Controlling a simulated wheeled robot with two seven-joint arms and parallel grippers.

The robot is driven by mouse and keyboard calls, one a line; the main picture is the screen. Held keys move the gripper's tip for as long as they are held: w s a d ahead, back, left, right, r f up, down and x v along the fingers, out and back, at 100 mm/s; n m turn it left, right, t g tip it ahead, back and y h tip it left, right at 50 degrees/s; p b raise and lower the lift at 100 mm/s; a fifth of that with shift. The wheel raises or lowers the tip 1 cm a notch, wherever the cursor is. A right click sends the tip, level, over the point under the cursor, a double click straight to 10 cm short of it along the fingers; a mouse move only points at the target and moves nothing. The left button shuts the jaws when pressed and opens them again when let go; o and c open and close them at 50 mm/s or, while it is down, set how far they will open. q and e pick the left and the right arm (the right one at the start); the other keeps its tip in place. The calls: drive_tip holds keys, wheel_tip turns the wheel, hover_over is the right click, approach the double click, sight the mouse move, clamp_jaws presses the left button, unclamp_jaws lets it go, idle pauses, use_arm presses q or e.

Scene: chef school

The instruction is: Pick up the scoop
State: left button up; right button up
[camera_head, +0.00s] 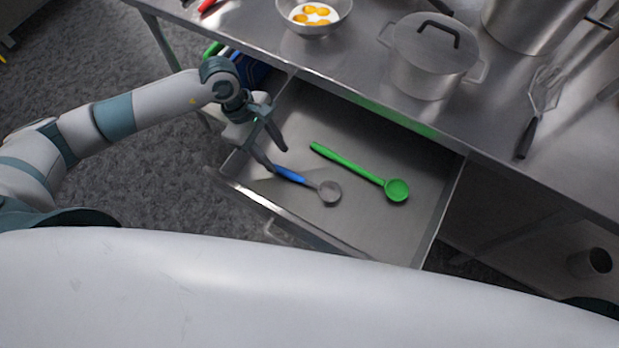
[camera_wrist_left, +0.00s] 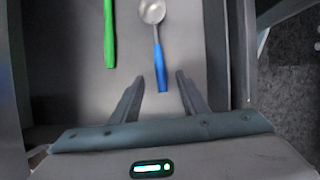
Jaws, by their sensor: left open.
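A scoop with a blue handle and a round metal bowl (camera_head: 329,192) lies in the open metal drawer (camera_head: 290,225). It also shows in the left wrist view (camera_wrist_left: 160,67), its blue handle end pointing toward my gripper. A green scoop (camera_head: 396,190) lies to its right in the same drawer; part of its handle shows in the left wrist view (camera_wrist_left: 109,40). My left gripper (camera_head: 276,158) is open and empty over the drawer's left part, by the end of the blue handle. In the left wrist view the handle end lies ahead of and between the fingers (camera_wrist_left: 161,88). My right gripper is not in view.
The drawer's front wall (camera_head: 300,225) and sides surround the scoops. The steel counter (camera_head: 360,70) above holds a lidded pot (camera_head: 425,60), a bowl with egg yolks (camera_head: 313,14), a larger pot (camera_head: 530,20) and a whisk (camera_head: 540,100).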

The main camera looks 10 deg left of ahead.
sight(287, 172)
use_arm(q)
drive_tip(key=shift+x, duration=0.9)
drive_tip(key=shift+p+x, duration=0.8)
drive_tip(key=shift+p, duration=0.25)
drive_tip(key=shift+p+x, duration=0.55)
drive_tip(key=shift+x, duration=0.55)
drive_tip(key=shift+d+f, duration=0.2)
drive_tip(key=shift+f, duration=0.45)
drive_tip(key=shift+c, duration=0.5)
clamp_jaws()
